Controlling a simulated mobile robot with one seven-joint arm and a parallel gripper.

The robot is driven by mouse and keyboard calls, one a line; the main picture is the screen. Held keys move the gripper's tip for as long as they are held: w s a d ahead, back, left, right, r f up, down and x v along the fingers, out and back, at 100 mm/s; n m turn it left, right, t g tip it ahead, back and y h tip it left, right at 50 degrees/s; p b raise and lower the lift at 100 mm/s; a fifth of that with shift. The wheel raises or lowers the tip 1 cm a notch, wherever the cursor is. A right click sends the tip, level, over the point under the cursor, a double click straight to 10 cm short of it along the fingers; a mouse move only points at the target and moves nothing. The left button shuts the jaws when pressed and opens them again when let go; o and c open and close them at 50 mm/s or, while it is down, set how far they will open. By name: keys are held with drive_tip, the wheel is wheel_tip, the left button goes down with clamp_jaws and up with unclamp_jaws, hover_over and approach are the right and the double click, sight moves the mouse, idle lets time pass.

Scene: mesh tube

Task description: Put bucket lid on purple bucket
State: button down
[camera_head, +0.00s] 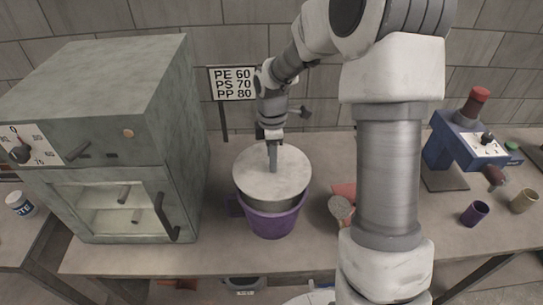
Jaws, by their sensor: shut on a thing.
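The purple bucket (272,222) stands upright on the table near the front edge, right of the oven. The bucket lid (265,185) is a pale grey disc with an upright handle (273,158). The lid is over the bucket's top; a grey band shows between the lid's disc and the purple wall, and I cannot tell whether the lid is fully seated. My gripper (272,140) is above the lid, shut on its handle. The fingertips are small and partly unclear. The bucket's inside is hidden by the lid.
A large grey-green oven (110,130) with a dial and glass door stands close on the left. A sign (234,84) stands behind. Right of my arm are a blue machine (465,140), a purple cup (474,213) and a tan cup (523,201). A round-headed tool (341,207) lies right of the bucket.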

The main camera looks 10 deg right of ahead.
sight(272, 175)
wheel_tip(272, 175, down, 6)
drive_tip(key=b, duration=0.4)
drive_tip(key=shift+f, duration=0.5)
idle(1.8)
unclamp_jaws()
idle(0.7)
drive_tip(key=shift+r, duration=0.15)
drive_tip(key=shift+r+p, duration=2.7)
drive_tip(key=shift+r, duration=0.7)
